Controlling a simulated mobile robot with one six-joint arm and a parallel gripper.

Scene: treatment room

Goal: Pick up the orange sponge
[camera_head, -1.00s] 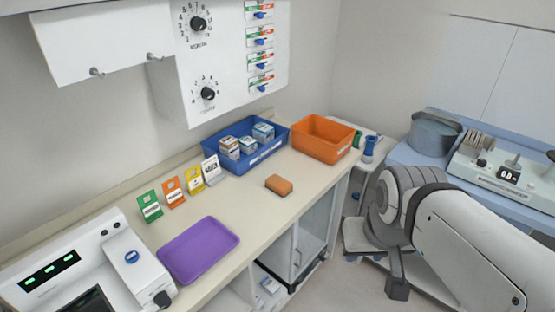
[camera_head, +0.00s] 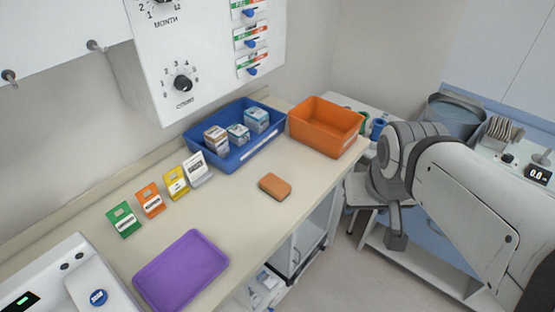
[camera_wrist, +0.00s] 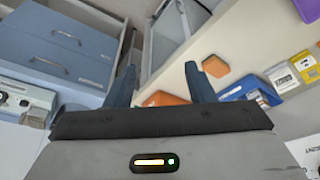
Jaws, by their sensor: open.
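In the head view my arm is at the right, away from the counter's front edge and from the sponge. The fingers are not clear in that view.
A blue bin (camera_head: 206,165) holding small boxes and an empty orange bin (camera_head: 325,126) stand behind the sponge. A purple tray (camera_head: 181,270) lies to its left. Several coloured cards, including a green one (camera_head: 123,220), stand along the back. The counter around the sponge is clear.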

